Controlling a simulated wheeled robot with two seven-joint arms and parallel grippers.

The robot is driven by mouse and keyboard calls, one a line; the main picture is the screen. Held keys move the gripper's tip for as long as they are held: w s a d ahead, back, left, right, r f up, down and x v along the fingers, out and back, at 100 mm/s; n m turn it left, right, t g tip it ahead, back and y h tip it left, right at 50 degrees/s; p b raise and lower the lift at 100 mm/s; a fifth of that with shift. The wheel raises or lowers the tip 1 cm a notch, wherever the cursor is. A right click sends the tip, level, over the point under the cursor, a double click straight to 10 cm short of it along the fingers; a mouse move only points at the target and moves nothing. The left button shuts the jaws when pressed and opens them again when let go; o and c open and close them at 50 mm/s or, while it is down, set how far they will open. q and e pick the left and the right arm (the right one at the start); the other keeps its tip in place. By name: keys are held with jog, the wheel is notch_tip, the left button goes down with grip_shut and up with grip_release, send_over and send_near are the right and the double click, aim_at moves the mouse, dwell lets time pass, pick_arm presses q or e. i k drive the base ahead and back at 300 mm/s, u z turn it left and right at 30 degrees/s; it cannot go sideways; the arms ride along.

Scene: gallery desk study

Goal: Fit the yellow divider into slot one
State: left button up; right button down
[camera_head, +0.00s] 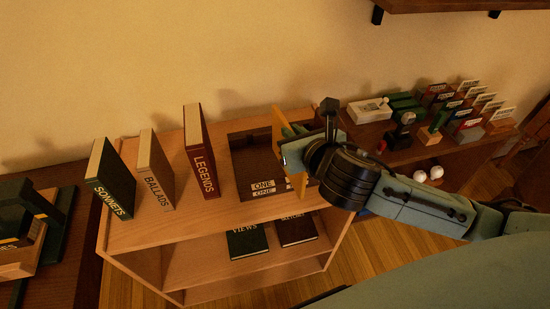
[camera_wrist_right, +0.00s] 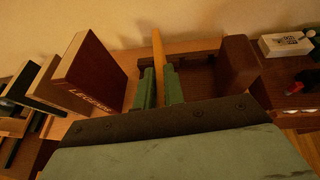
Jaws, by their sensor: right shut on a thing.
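The yellow divider (camera_head: 278,122) stands upright as a thin panel at the tray on top of the wooden shelf unit. My right gripper (camera_head: 293,142) is shut on it. In the right wrist view the divider (camera_wrist_right: 157,50) shows edge-on between the two green fingers of the gripper (camera_wrist_right: 160,88). The dark brown tray (camera_head: 238,138) has labels reading ONE (camera_head: 263,184) at its front, just left of the divider. The divider's lower edge is hidden, so I cannot tell whether it sits in a slot. My left gripper is not in view.
Books SONNETS (camera_head: 112,180), BALLADS (camera_head: 155,172) and LEGENDS (camera_head: 201,155) stand left of the tray. A brown block (camera_wrist_right: 237,62) rises right of the divider. Two books (camera_head: 247,241) lie on the lower shelf. A cluttered dark table (camera_head: 375,134) stands right.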

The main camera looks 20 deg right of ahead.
aim_at(256, 164)
jog(key=z, duration=0.4)
jog(key=k, duration=1.2)
jog(key=u, duration=0.6)
jog(key=i, duration=1)
